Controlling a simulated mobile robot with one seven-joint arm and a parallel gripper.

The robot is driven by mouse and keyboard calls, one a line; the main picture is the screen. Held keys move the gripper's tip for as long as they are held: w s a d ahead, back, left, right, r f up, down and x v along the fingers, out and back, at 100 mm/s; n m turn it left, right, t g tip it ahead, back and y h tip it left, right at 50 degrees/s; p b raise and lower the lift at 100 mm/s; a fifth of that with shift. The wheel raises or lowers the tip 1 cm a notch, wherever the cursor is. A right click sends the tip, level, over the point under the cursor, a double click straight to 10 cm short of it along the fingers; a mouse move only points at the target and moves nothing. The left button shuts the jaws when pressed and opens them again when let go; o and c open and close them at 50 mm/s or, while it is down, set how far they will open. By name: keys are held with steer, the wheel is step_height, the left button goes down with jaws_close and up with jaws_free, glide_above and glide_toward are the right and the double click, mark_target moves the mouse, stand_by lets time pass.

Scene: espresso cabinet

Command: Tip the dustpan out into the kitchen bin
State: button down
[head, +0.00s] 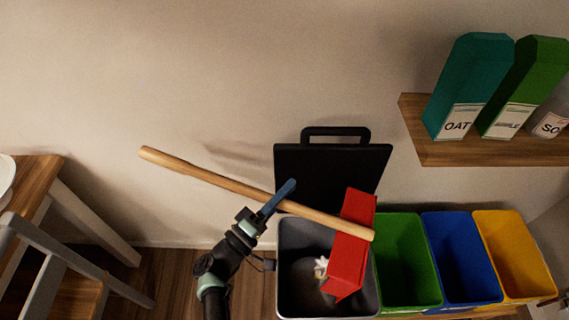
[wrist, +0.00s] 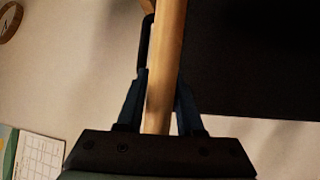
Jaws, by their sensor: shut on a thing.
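The red dustpan (head: 350,250) is over the open mouth of the grey bin (head: 287,290), tilted steeply. Its long wooden handle (head: 190,172) slants from upper left down to the pan. My gripper (head: 277,199) is shut on the handle, left of the pan; the wrist view shows the handle (wrist: 166,60) between the two fingers. The bin's black lid (head: 320,170) stands open against the wall. A small white crumpled scrap (head: 321,267) shows at the pan's left edge, within the bin's outline. I cannot tell whether it is falling or lies in the bin.
Green (head: 402,245), blue (head: 462,250) and yellow (head: 512,250) open bins stand in a row to the right. A wooden shelf (head: 480,152) with cartons (head: 468,85) is above them. A wooden table (head: 32,180) and a grey-framed chair or stool (head: 50,265) are at left.

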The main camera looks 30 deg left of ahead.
steer(key=shift+w+d+r+m+g+p, duration=1.4)
steer(key=shift+d+r+m+p, duration=1.05)
steer(key=shift+d+r+p, duration=3.05)
steer(key=shift+w+d+r+m+g+p, duration=1)
steer(key=shift+w+d+r+m+p, duration=1.1)
steer(key=shift+d+r+p, duration=3.4)
steer(key=w+d+f+m+g+y+p, duration=0.1)
steer(key=d+f+m+p, duration=0.1)
steer(key=d, duration=0.4)
steer(key=w+d+f+m+g+y+p, duration=0.1)
steer(key=d+f+m+p, duration=0.1)
steer(key=d+p, duration=0.3)
steer(key=shift+w+d+f+m+y, duration=0.25)
steer(key=shift+d+f+m+y, duration=0.1)
steer(key=shift+d, duration=0.5)
